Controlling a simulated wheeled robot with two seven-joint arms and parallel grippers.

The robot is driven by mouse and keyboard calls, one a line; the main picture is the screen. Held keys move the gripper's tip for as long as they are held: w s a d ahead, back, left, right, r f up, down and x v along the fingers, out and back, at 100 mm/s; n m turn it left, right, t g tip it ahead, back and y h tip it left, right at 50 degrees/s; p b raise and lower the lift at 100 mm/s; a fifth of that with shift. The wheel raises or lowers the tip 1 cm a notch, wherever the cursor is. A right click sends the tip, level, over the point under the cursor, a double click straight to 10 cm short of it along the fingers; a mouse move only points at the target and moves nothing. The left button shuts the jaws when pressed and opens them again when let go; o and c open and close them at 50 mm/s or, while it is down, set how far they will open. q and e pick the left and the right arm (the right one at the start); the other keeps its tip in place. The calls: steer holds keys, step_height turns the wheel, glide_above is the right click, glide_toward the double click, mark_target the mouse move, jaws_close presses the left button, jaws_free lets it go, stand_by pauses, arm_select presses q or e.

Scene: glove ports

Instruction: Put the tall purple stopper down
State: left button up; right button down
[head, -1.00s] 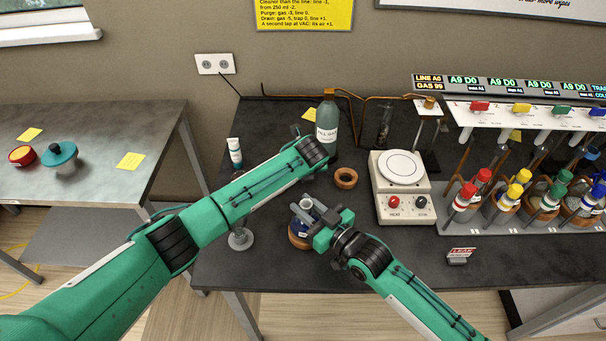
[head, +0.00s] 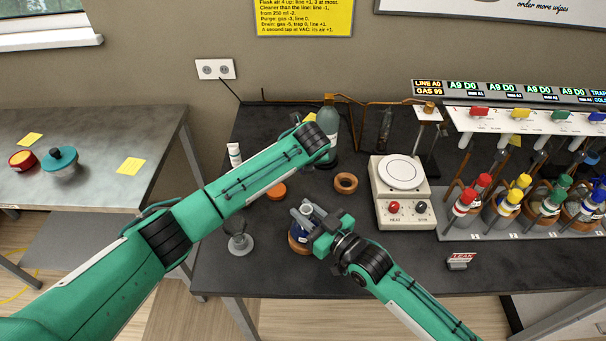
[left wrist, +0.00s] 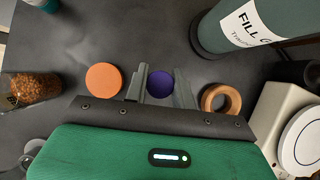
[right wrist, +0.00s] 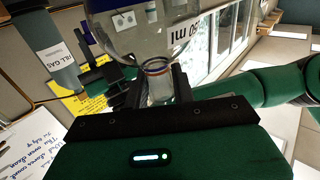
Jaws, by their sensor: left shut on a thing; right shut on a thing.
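The tall purple stopper (left wrist: 159,84) shows as a round purple top between the fingers of my left gripper (left wrist: 160,88), which is shut on it. I cannot tell whether its foot touches the bench. In the head view my left arm hides that gripper and the stopper. My right gripper (head: 318,226) is shut on the neck of a clear glass flask (right wrist: 158,82), which sits at a cork ring (head: 297,245) near the bench's front.
An orange stopper (left wrist: 104,79) stands left of the purple one, an empty cork ring (left wrist: 235,98) right of it. The fill gas bottle (head: 329,117) stands behind. A hotplate (head: 402,210) is further right. A grey-based glass piece (head: 238,244) stands front left.

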arm_select(q)
step_height(320, 180, up, 4)
steer(key=shift+r, duration=0.1)
steer(key=shift+s+d+r+n+y, duration=0.1)
steer(key=shift+s+r+n+y, duration=0.25)
steer(key=shift+n, duration=0.45)
steer(key=s+r+m+g+h, duration=0.3)
steer(key=s+r+m+g, duration=0.45)
steer(key=m, duration=0.75)
steer(key=s+r+m+g+h, duration=0.2)
steer(key=s+r+m+h, duration=0.25)
steer(key=s+m, duration=0.8)
steer(key=shift+m+y, duration=0.3)
steer(key=shift+m, duration=0.25)
steer(key=f, duration=0.3)
steer(key=w+f, duration=0.1)
steer(key=f, duration=0.5)
steer(key=shift+w+d, duration=0.3)
steer(key=shift+d, duration=0.1)
